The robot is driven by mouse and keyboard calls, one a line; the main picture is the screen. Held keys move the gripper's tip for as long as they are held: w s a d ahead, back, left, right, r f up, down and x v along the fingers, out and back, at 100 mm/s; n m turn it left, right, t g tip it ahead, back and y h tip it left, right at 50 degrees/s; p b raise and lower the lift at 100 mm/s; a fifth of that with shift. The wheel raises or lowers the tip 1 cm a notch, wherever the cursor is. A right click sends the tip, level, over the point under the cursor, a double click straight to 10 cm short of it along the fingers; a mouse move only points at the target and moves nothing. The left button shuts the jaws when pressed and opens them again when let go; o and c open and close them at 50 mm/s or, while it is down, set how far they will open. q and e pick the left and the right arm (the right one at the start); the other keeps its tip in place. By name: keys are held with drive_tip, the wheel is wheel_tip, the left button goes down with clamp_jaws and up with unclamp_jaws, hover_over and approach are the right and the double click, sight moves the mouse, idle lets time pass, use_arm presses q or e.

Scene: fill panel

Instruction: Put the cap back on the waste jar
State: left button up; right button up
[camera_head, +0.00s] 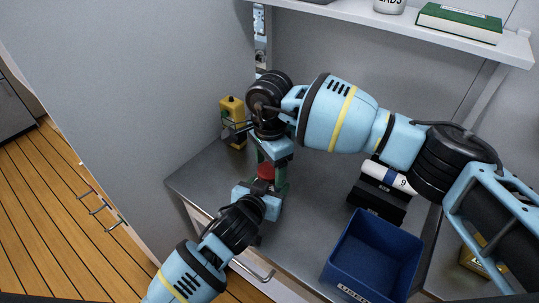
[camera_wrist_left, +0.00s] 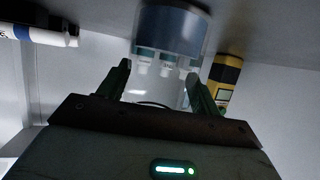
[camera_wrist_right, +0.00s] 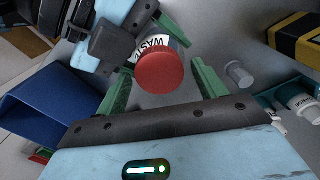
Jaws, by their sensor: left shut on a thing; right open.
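The waste jar (camera_wrist_right: 172,47), labelled WASTE, is upright in the right wrist view. The red cap (camera_wrist_right: 160,73) sits over its top; I cannot tell whether it is tightened. The red also shows in the head view (camera_head: 265,171). My left gripper (camera_head: 268,187) is shut on the jar from the side. In the left wrist view its fingers (camera_wrist_left: 162,85) stand either side of a clear body that shows only faintly. My right gripper (camera_wrist_right: 162,70) is open above the jar, its fingers on either side of the cap with gaps. Its arm hides part of the counter.
A yellow and black device (camera_head: 233,118) stands behind the jar. A blue bin (camera_head: 368,258) is at the counter's front right. Behind it a white bottle (camera_head: 388,176) lies on a black stand (camera_head: 378,203). A shelf (camera_head: 455,32) with a green book (camera_head: 459,22) hangs above.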

drive_tip(key=shift+f, duration=0.2)
drive_tip(key=c, duration=1)
drive_tip(key=shift+m, duration=1.7)
drive_tip(key=o, duration=1.1)
drive_tip(key=shift+c, duration=0.2)
drive_tip(key=shift+r, duration=2.3)
